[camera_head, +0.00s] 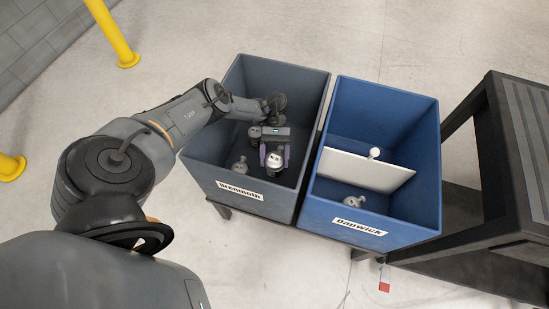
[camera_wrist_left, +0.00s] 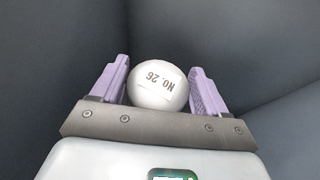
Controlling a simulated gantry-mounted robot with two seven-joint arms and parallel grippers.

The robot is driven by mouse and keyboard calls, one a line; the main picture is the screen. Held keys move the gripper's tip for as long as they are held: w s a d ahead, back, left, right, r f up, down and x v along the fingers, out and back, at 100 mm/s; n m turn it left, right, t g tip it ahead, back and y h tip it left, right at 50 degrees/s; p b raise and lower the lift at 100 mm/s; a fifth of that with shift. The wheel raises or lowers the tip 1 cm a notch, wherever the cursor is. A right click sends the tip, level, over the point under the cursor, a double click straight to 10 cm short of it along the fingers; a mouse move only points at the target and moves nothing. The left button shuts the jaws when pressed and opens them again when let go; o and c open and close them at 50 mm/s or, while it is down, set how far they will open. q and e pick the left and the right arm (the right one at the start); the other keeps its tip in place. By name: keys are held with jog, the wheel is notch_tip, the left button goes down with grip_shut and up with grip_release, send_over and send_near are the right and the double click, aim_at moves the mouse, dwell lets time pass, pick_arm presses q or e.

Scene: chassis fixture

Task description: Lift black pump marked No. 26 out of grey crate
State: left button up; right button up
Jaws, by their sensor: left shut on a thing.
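The pump marked No. 26 (camera_wrist_left: 158,86) shows a white rounded top with its label in the left wrist view. In the head view the pump (camera_head: 274,161) has a pale top, with dark parts below. My left gripper (camera_head: 273,152) is inside the grey crate (camera_head: 213,178), its purple fingers shut on the pump from both sides. In the left wrist view the fingers of the left gripper (camera_wrist_left: 158,68) flank the white top. The pump's lower part is hidden there, and I cannot tell if it touches the crate floor. My right gripper is not in view.
A dark-bodied item (camera_head: 255,133) stands left of my gripper, and a grey fitting (camera_head: 240,166) lies nearer the front wall. A dark stand (camera_head: 510,235) is farther right.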

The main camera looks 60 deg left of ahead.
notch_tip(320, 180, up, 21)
jog(key=p, duration=2)
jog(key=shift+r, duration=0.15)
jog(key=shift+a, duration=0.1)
